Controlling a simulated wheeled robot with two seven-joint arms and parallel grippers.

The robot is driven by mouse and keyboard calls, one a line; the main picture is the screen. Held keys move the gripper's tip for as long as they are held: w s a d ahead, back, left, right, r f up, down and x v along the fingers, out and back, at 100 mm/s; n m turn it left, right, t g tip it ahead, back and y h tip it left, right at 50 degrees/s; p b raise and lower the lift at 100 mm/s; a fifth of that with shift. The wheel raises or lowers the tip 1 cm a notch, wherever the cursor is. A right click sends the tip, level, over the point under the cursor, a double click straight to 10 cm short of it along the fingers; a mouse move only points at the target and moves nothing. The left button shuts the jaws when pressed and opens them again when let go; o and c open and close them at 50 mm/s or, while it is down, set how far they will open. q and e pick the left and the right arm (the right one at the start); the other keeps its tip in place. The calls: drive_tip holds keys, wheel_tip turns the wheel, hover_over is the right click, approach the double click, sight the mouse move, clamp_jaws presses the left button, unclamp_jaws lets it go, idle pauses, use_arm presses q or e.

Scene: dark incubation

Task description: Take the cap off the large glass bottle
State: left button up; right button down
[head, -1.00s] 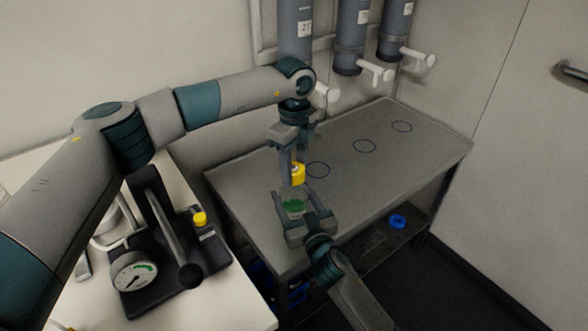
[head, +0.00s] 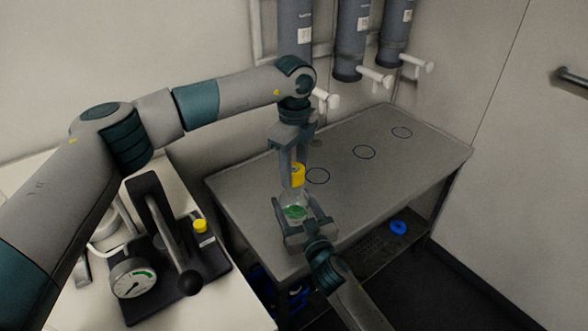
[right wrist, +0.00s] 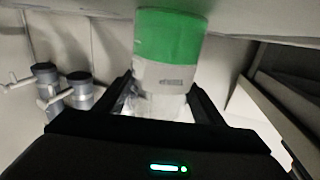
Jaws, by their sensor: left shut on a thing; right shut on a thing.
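I cannot tell whether cap and neck still touch.
The grey table (head: 350,195) is bare apart from dark ring marks. Grey cylinders with white taps (head: 375,77) hang on the wall behind it. At left, a white table carries a black device with a gauge (head: 134,277) and a small yellow-capped item (head: 200,227).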

use_arm(q)
drive_tip(key=shift+r, duration=2)
use_arm(e)
drive_tip(key=shift+c, duration=2)
unclamp_jaws()
use_arm(q)
drive_tip(key=shift+f+b, duration=0.6)
drive_tip(key=shift+f, duration=0.05)
use_arm(e)
drive_tip(key=v, duration=1.2)
